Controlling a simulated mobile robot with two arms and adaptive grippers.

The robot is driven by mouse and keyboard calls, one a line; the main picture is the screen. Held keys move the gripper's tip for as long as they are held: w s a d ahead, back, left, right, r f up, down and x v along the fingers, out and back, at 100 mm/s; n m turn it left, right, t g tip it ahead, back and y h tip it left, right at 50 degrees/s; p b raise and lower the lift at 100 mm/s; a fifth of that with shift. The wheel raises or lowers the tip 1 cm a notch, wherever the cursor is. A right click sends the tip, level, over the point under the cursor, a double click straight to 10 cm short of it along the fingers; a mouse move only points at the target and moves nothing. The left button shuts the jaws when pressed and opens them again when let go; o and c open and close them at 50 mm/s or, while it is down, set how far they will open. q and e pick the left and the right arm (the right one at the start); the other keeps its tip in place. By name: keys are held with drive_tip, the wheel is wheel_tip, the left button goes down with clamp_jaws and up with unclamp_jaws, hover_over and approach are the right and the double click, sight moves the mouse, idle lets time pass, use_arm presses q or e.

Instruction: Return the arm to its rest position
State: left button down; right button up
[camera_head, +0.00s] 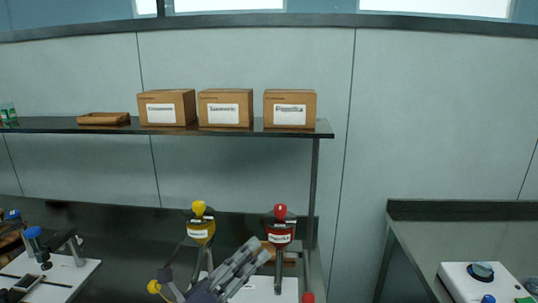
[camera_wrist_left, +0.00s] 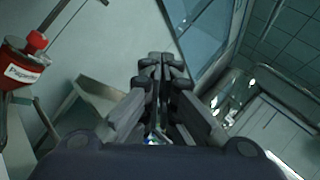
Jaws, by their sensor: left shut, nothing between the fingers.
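My left gripper (camera_head: 254,250) shows at the bottom middle of the head view, tilted up to the right. Its grey fingers are together with nothing between them; the wrist view shows the closed fingertips (camera_wrist_left: 163,62) in the middle. In the head view the gripper overlaps the space between a yellow-topped container (camera_head: 201,232) and a red-topped container (camera_head: 281,232). I cannot tell whether it touches anything. The red container also shows at the left edge of the wrist view (camera_wrist_left: 22,72). My right gripper is not in view.
A shelf (camera_head: 230,131) above holds three labelled cardboard boxes (camera_head: 168,108) and a shallow wooden tray (camera_head: 103,118). A metal post (camera_head: 314,185) supports its right end. Lab equipment (camera_head: 35,240) stands at lower left. A white device (camera_head: 480,280) sits on the right-hand bench (camera_head: 440,238).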

use_arm(q)
drive_tip(key=w+a+f+n+t+y, duration=0.1)
drive_tip(key=a+f+n+t+y, duration=0.2)
drive_tip(key=a+n+y, duration=0.45)
drive_tip(key=w+a+f+n+t+y, duration=0.1)
drive_tip(key=a+f+n+t+y, duration=0.25)
drive_tip(key=n, duration=0.75)
drive_tip(key=s+a+f+n+g+y, duration=0.3)
drive_tip(key=f+n+g+y, duration=0.15)
drive_tip(key=f, duration=0.25)
drive_tip(key=s+a+f+n+g+y, duration=0.3)
drive_tip(key=a+f+n, duration=0.1)
drive_tip(key=f+n, duration=0.25)
drive_tip(key=s+f+n+g+h, duration=0.1)
drive_tip(key=s+f+n+g, duration=0.2)
drive_tip(key=s+f+g, duration=0.55)
drive_tip(key=s+f+n+g+h, duration=0.1)
drive_tip(key=s+f+n, duration=0.3)
drive_tip(key=s, duration=0.9)
wheel_tip(320, 180, down, 28)
drive_tip(key=s+g, duration=0.2)
drive_tip(key=s+a+f+m, duration=0.1)
drive_tip(key=s+a+f, duration=0.1)
drive_tip(key=s+f, duration=1.4)
drive_tip(key=shift+s+a+f+g+y+b, duration=0.15)
drive_tip(key=shift+s+g+y+b, duration=0.1)
drive_tip(key=shift+g+y+b, duration=0.15)
